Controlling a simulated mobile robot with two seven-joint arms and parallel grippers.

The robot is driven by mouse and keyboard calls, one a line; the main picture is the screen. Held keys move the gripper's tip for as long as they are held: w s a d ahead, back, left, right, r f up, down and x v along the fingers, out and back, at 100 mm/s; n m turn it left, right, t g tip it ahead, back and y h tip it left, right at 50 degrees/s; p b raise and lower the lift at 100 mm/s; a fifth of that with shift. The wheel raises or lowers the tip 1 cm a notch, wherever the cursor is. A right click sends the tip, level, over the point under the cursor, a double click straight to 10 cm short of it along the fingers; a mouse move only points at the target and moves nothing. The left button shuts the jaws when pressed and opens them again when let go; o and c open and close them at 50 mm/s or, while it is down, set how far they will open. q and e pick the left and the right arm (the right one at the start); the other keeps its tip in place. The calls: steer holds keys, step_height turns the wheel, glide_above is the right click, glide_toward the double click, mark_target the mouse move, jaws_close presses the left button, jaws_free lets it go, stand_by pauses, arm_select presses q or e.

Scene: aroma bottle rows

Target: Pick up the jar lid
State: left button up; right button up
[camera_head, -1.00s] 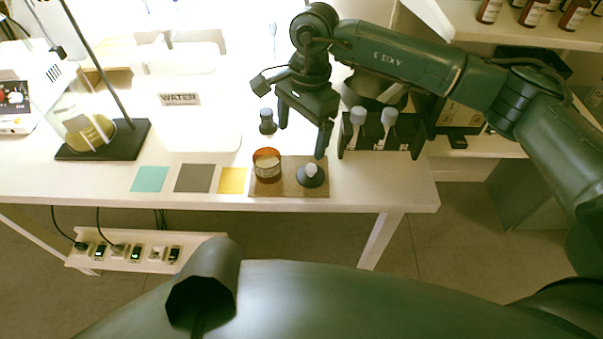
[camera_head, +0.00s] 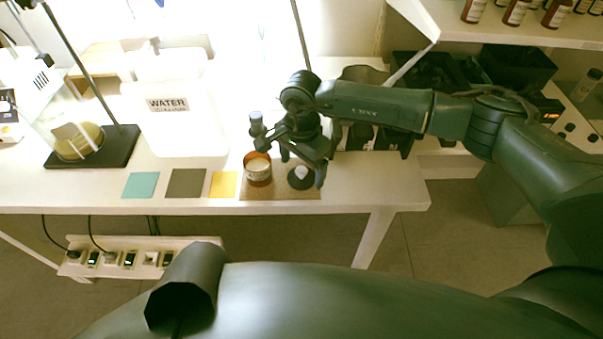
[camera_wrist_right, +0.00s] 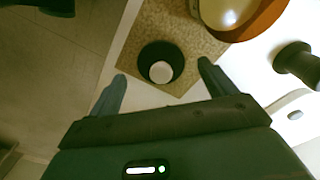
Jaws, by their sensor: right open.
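The jar lid (camera_head: 301,180) is a dark round disc with a pale knob, lying on the right part of a brown mat (camera_head: 275,192). In the right wrist view the lid (camera_wrist_right: 150,50) sits between and just beyond my fingertips. My right gripper (camera_head: 303,169) is open and above the lid, with a finger to either side; it also shows in the right wrist view (camera_wrist_right: 162,70). Nothing is held, and no contact with the lid shows. The amber jar (camera_head: 257,172) stands left of the lid on the mat. My left gripper is not in view.
A dark, grey-topped item (camera_head: 256,127) stands behind the jar. Yellow (camera_head: 223,184), dark (camera_head: 186,183) and teal (camera_head: 140,185) squares lie to the left. A white WATER container (camera_head: 180,130) stands behind them. The table's front edge is close to the mat.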

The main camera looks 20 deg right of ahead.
steer(key=shift+f, duration=0.9)
